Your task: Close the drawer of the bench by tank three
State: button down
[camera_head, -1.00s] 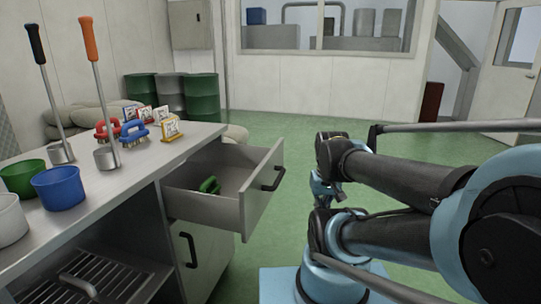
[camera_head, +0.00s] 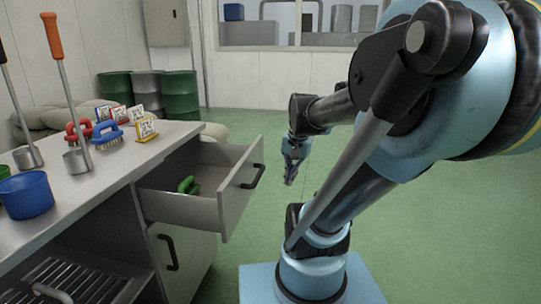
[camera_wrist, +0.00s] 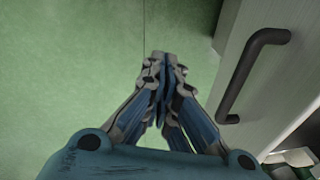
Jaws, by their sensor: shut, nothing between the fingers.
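The bench (camera_head: 112,165) stands on the left in the head view. Its top drawer (camera_head: 200,211) is pulled out, and a green brush (camera_head: 188,186) lies inside it. The drawer front carries a dark bar handle (camera_head: 254,177). In the wrist view the handle (camera_wrist: 250,75) is at the upper right on the pale drawer front (camera_wrist: 285,85). My gripper (camera_head: 290,181) points down, to the right of the drawer front and apart from it. In the wrist view my gripper (camera_wrist: 163,62) has its fingers together, empty, over green floor left of the handle.
On the bench top stand scoops (camera_head: 78,160), a blue bowl (camera_head: 27,195), brushes (camera_head: 109,132) and small signs (camera_head: 146,128). A lower cupboard door (camera_head: 182,258) is below the drawer. Green drums (camera_head: 180,94) stand behind. The floor right of the drawer is clear.

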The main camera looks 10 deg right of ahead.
jog(key=w+d+r+m+y, duration=0.25)
jog(key=w+m, duration=0.55)
jog(key=w, duration=0.5)
jog(key=w+d+r+m+y, duration=0.1)
jog(key=w+d+r+m, duration=0.15)
jog(key=w+m, duration=0.8)
jog(key=w+a+f+n, duration=0.2)
jog(key=w+a+f, duration=0.3)
jog(key=a+f, duration=0.2)
jog(key=shift+w+x, duration=0.2)
jog(key=shift+x, duration=1.05)
jog(key=shift+d+n+h, duration=0.15)
jog(key=shift+n+h, duration=0.1)
